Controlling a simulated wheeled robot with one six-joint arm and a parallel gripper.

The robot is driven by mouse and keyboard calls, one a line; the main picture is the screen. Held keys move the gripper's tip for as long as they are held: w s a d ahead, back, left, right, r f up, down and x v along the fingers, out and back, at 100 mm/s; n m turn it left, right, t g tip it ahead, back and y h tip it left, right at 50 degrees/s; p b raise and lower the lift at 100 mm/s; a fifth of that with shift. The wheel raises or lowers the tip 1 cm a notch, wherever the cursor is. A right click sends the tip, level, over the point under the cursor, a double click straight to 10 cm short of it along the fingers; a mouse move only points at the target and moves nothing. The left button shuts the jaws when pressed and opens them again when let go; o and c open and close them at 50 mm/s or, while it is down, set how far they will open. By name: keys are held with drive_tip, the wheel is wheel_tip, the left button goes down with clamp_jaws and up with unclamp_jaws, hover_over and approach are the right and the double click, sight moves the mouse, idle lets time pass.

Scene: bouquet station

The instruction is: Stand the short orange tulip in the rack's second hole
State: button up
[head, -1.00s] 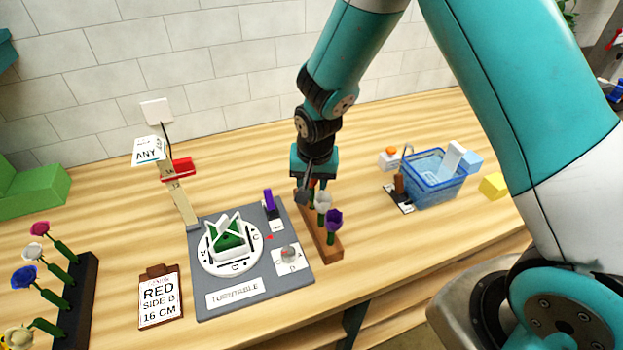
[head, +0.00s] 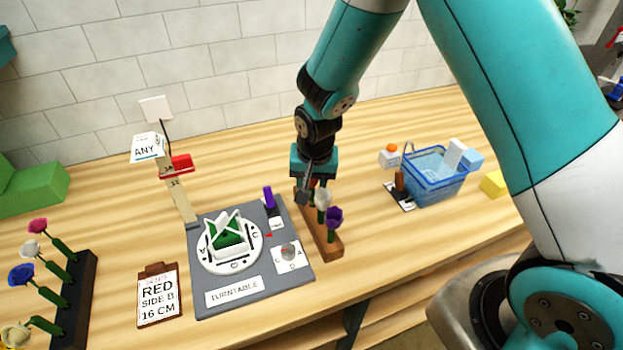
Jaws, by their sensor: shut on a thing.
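The brown wooden rack (head: 330,250) stands just right of the turntable board. A white tulip (head: 322,197) and a purple tulip (head: 334,216) stand upright in its nearer part. My gripper (head: 308,193) is over the rack's far end, just behind and left of the white tulip, pointing down. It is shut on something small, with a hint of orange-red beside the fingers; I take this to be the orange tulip. The fingers and the white tulip hide most of it. The rack's far holes are hidden, so I cannot tell whether the stem is in one.
The grey turntable board (head: 212,296) lies close to the left of the rack. A blue basket (head: 435,187) stands to the right. A flower rack (head: 78,305) is at the far left, and a sign card (head: 158,303) lies near the front.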

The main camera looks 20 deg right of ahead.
drive_tip(key=shift+f, duration=0.35)
idle(0.5)
idle(0.7)
drive_tip(key=o, duration=0.7)
drive_tip(key=shift+r, duration=0.2)
drive_tip(key=shift+s+r+p, duration=0.2)
drive_tip(key=shift+r+p, duration=0.5)
drive_tip(key=shift+r, duration=0.3)
drive_tip(key=shift+s+r+p, duration=0.2)
drive_tip(key=shift+r+p, duration=0.5)
drive_tip(key=shift+r, duration=0.35)
drive_tip(key=shift+s+r+p, duration=0.2)
drive_tip(key=shift+r+p, duration=0.5)
drive_tip(key=shift+r, duration=0.3)
drive_tip(key=o, duration=0.5)
drive_tip(key=shift+o, duration=0.2)
